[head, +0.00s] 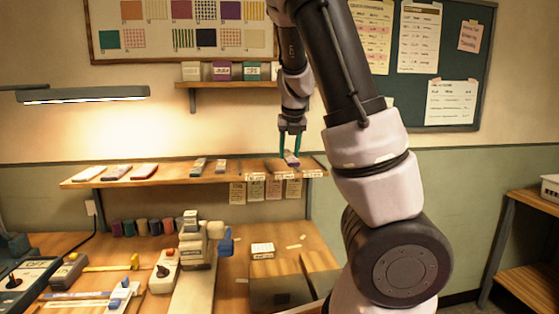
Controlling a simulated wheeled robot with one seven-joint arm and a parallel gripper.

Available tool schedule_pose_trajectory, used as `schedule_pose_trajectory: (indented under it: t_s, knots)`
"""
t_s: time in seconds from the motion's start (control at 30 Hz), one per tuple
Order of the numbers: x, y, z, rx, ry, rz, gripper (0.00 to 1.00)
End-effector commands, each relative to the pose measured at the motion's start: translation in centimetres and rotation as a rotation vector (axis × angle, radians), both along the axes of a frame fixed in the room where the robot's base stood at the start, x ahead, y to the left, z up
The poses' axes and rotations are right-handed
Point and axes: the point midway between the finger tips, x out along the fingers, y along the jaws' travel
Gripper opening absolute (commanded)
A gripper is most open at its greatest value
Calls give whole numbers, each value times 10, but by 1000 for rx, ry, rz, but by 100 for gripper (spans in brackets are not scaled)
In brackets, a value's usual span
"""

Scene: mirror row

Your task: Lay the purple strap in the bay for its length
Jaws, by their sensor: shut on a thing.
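My gripper (290,153), with teal fingers, is over the right part of the wooden shelf (175,174). It is shut on a small strap (292,161) that looks purple with a paler part. The strap is at or just above the shelf top near its right end; I cannot tell if it touches. Small labels (285,177) run along the shelf's front edge below it, with paper tags hanging under them. The bays and their length marks are too small to read.
Pale and reddish straps (144,171) lie on the shelf's left part, with two small ones (220,166) near its middle. A workbench below holds a clamp-like machine (197,245), coloured spools and a white box (262,250). A lamp (84,94) hangs at left.

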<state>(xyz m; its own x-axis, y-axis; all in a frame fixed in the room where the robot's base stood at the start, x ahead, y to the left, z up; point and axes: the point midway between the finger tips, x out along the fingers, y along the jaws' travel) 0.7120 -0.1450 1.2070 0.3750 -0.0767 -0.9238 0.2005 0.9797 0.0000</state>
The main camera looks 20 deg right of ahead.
Motion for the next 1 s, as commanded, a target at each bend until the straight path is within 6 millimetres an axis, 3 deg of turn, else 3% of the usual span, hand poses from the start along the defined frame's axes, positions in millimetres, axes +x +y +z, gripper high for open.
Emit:
schedule_pose_trajectory:
  t_s: [0.27, 0.7, 0.8, 1.0]
  knots:
    - [49, -13, 0, -4, 0, -5, 0]
    - [153, -32, 0, -3, 0, 0, 0]
    - [169, -36, -1, -1, -1, 1, 0]
    - [166, -34, -21, 1, 1, 1, 0]
